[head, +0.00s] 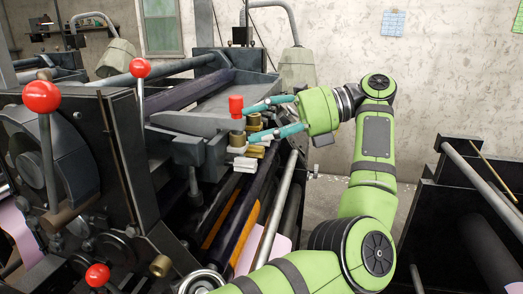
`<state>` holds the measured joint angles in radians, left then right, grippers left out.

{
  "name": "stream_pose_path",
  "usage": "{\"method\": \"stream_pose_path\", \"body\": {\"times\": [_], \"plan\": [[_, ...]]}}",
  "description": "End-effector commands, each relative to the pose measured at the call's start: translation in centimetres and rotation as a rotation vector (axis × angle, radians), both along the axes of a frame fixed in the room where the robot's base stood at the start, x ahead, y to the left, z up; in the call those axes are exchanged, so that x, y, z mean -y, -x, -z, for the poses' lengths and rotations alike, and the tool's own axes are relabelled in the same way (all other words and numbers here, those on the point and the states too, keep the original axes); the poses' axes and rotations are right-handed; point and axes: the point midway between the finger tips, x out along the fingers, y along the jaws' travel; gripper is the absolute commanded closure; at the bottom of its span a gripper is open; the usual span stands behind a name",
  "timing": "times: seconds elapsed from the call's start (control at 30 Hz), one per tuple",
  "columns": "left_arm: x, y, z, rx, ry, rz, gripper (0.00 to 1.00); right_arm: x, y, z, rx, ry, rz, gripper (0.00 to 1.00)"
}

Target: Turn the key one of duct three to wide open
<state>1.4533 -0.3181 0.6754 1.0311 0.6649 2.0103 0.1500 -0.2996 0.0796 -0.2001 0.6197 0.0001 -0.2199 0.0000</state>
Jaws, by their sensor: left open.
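The ink duct (215,95) is a dark trough at the upper middle of the press. At its near right end are a small red-topped key (236,107) and brass knobs (238,138). I cannot tell for certain which is key one or how far it is turned. My left gripper (252,122) comes from the right with its two teal fingers apart. One fingertip is beside the red-topped key and the other is lower, by the brass knobs. Contact cannot be told from this view. My right gripper is not in view.
Levers with red balls (41,97) (140,68) stand up from the dark press frame at left. Long rollers (245,205) run below the duct. Another dark machine (470,200) is at the right. Floor shows between the machines behind my arm.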

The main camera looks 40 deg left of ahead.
Motion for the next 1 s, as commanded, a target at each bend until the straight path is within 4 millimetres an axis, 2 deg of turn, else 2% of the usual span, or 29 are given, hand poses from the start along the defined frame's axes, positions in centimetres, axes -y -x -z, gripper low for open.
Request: {"method": "stream_pose_path", "body": {"times": [0.1,0.23,0.5,0.63,0.77,1.0], "plan": [[0.0,0.0,-1.3,0.0,0.002,0.0,0.49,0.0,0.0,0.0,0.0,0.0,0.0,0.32],[0.0,0.0,-1.8,-0.001,0.002,0.001,0.49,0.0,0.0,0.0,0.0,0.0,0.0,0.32],[0.0,0.0,-1.9,-0.001,0.001,0.0,0.49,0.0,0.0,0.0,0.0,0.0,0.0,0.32],[0.2,0.1,-1.0,0.058,-0.055,-0.009,0.49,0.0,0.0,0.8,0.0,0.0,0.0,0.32],[0.7,0.5,0.9,0.264,-0.236,-0.026,0.49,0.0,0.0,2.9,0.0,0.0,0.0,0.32],[3.3,0.7,4.6,0.915,-0.666,-0.022,0.49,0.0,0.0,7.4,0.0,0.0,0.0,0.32]]}}
